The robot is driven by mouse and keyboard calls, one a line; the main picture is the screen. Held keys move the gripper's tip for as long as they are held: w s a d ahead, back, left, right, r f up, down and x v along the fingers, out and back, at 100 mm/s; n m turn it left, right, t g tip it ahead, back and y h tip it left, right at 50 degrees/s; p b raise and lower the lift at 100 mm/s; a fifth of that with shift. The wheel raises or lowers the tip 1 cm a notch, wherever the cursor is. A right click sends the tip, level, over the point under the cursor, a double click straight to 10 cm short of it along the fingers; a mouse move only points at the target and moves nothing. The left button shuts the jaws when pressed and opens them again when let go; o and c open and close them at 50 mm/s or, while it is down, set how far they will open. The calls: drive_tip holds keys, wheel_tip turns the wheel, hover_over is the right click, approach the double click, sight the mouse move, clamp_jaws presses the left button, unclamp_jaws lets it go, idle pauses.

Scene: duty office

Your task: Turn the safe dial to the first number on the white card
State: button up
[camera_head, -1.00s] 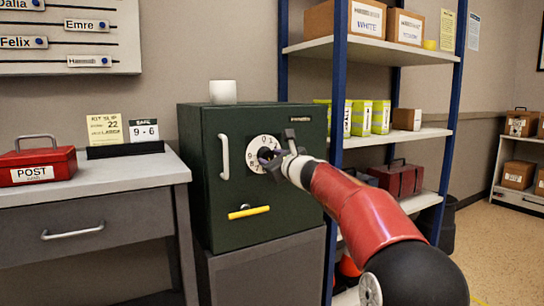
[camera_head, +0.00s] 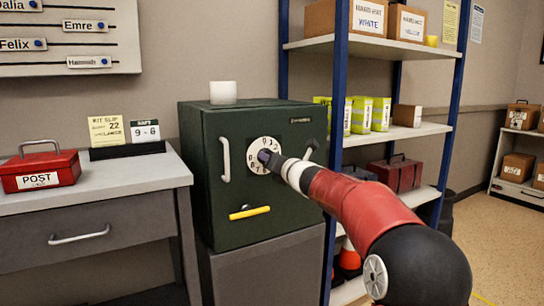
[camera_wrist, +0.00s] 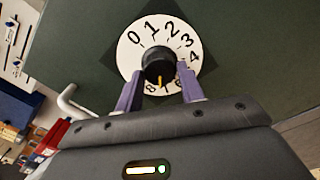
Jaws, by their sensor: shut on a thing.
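The white card (camera_head: 145,131) stands in a dark holder on the desk and reads "9 - 6" under a dark SAFE heading. The dark green safe (camera_head: 222,190) has a white numbered dial (camera_head: 257,146). In the wrist view, the dial (camera_wrist: 130,59) shows 0 to 4 along its top and right. Its black knob (camera_wrist: 157,62) has a yellow mark pointing down, near the 8; the exact reading is unclear. My gripper (camera_wrist: 159,88) is shut on the knob, with purple fingers on either side. The left finger hides part of the numbers, including the 9.
The safe has a grey handle (camera_head: 224,159) left of the dial and a yellow lever (camera_head: 249,212) below. A white cup-like object (camera_head: 223,92) stands on top. A blue-post shelf (camera_head: 341,120) is close at right; the desk (camera_head: 100,200) with a red POST box (camera_head: 40,169) is at left.

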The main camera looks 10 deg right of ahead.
drive_tip(key=m+p, duration=0.2)
drive_tip(key=m, duration=0.7)
drive_tip(key=shift+m, duration=0.4)
drive_tip(key=shift+a, duration=0.1)
drive_tip(key=o, duration=1)
drive_tip(key=shift+c, duration=0.2)
drive_tip(key=v, duration=0.7)
drive_tip(key=shift+s, duration=0.35)
